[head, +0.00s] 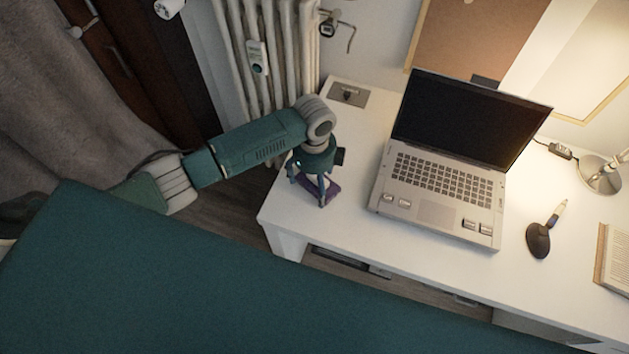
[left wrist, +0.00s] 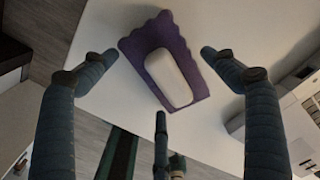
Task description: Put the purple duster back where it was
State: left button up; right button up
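The purple duster (head: 333,188) lies on the white desk near its left front corner, partly hidden by my left gripper in the head view. In the left wrist view the duster (left wrist: 133,47) shows a wavy purple edge and a rounded white block on top. My left gripper (head: 314,192) points down over it. In the left wrist view the fingers of the left gripper (left wrist: 160,62) are spread wide, with the duster between them and no grip on it. I cannot tell how high the fingertips are above the desk. My right gripper is not in view.
An open laptop (head: 440,185) stands right of the duster on the white desk (head: 345,240). A dark mouse-like object (head: 538,240), a book (head: 613,262) and a lamp base (head: 600,175) are further right. A radiator (head: 285,60) stands behind the arm. The desk's left front edge is close to the duster.

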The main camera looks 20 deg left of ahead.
aim_at(314, 180)
pick_arm(q)
notch_tip(314, 180, up, 12)
jog(key=b, duration=0.1)
jog(key=shift+b, duration=0.35)
dwell(0.8)
